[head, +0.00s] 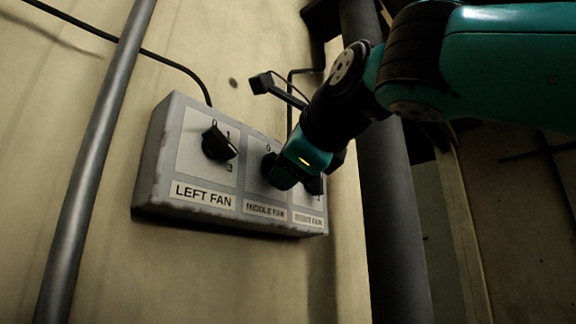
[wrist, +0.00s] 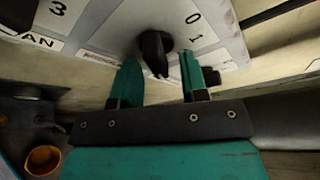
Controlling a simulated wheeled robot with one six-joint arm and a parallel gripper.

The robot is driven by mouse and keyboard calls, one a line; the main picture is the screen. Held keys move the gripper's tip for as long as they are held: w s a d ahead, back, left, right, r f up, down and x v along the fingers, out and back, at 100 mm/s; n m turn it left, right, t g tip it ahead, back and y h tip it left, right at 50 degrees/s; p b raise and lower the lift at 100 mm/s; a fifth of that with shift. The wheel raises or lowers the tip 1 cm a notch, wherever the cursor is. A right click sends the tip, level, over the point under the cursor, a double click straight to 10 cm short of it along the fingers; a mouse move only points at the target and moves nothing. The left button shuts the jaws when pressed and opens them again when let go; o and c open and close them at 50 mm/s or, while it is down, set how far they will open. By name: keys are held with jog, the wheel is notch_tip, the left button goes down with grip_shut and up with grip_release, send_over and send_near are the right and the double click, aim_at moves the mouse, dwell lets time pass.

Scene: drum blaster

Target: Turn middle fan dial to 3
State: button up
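The middle fan dial (head: 268,163) is a black knob on a grey control box, above the label "MIDDLE FAN" (head: 265,210). My gripper (head: 287,175) is in front of it and hides part of the knob and its scale. In the wrist view the dial (wrist: 153,48) stands out from the panel, with 0 and 1 visible to its right; its 3 is hidden. My gripper's two teal fingers (wrist: 160,68) are apart, one on each side of the knob's near end. I see a gap on each side, and cannot tell which number the dial points at.
The left fan dial (head: 218,143) is on the same box (head: 158,160), left of my gripper. The right fan dial (head: 314,186) is close on the other side, partly hidden. A grey pipe (head: 95,150) runs left of the box, and a thick dark pipe (head: 392,220) runs to its right.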

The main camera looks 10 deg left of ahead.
jog(key=shift+s, duration=0.1)
jog(key=b+v, duration=0.2)
jog(key=v, duration=1.5)
jog(key=shift+r, duration=0.15)
jog(key=shift+d, duration=0.15)
